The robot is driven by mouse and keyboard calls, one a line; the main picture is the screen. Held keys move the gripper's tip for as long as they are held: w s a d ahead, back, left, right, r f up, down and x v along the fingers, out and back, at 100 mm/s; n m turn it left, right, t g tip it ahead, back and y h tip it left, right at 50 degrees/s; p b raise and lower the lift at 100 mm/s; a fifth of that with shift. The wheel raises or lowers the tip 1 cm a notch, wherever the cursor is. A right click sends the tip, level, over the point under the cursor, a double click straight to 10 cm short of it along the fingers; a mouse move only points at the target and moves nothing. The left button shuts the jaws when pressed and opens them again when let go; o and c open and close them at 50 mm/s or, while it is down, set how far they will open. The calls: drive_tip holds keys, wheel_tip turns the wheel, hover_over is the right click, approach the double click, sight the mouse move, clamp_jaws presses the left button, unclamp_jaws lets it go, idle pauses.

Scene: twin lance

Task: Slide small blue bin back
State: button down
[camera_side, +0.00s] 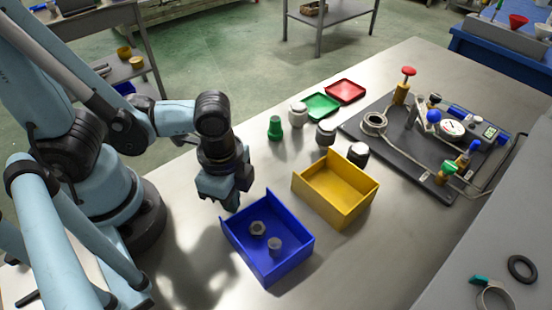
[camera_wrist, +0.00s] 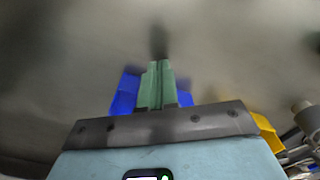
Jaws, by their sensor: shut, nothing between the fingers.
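The small blue bin (camera_side: 293,262) stands on the steel bench in the lower middle of the side view. It holds a hex nut (camera_side: 258,228) and a small grey cylinder (camera_side: 274,245). My gripper (camera_side: 232,204) is shut and empty, pointing down at the bin's upper left corner. I cannot tell from the side view whether it touches the wall. In the wrist view my shut green fingers (camera_wrist: 157,80) hide the middle of the blue bin (camera_wrist: 124,95), which shows on both sides of them.
A yellow bin (camera_side: 357,208) stands close to the right of the blue one. Several knobs and caps, a green tray (camera_side: 322,106) and a red tray (camera_side: 346,90) lie farther back. A dark board (camera_side: 400,158) with valves and a gauge is at right. Bare bench lies left of the blue bin.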

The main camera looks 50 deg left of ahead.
sight(254, 227)
drive_tip(key=shift+f, duration=0.45)
idle(0.4)
drive_tip(key=shift+r, duration=0.25)
drive_tip(key=shift+d, duration=0.1)
idle(0.4)
drive_tip(key=shift+w+d, duration=0.1)
drive_tip(key=shift+d, duration=0.85)
drive_tip(key=shift+d, duration=0.1)
drive_tip(key=shift+d, duration=0.9)
drive_tip(key=shift+d, duration=0.15)
drive_tip(key=shift+w+d, duration=0.1)
drive_tip(key=shift+d, duration=0.75)
